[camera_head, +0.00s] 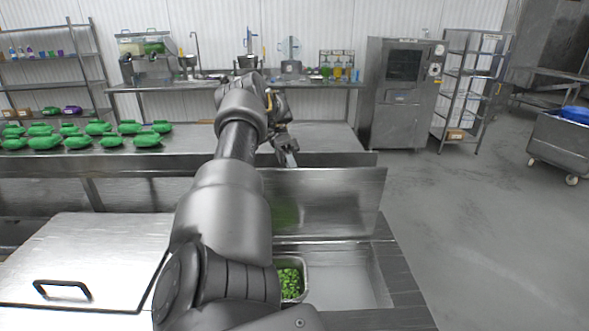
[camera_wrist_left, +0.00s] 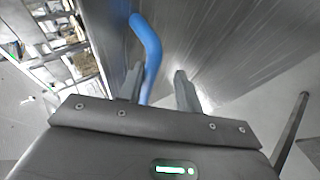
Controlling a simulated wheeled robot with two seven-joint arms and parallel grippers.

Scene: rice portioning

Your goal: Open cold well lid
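The steel cold well lid (camera_head: 330,200) stands raised, nearly upright, at the back of the open well (camera_head: 345,277). Green chopped food (camera_head: 290,281) lies in a pan inside the well. My left arm reaches forward over the counter, and my left gripper (camera_head: 287,150) is by the lid's top edge. In the left wrist view a blue curved bar (camera_wrist_left: 151,50), seemingly the lid's handle, runs between the fingertips of my left gripper (camera_wrist_left: 160,85). The fingers are apart, with a gap between the bar and the right finger. My right gripper is not in view.
A second, closed lid (camera_head: 100,250) with a black handle (camera_head: 62,288) lies at the left. Behind is a counter (camera_head: 320,140) with several green packs (camera_head: 100,128) at its left. Open floor (camera_head: 460,210) lies to the right.

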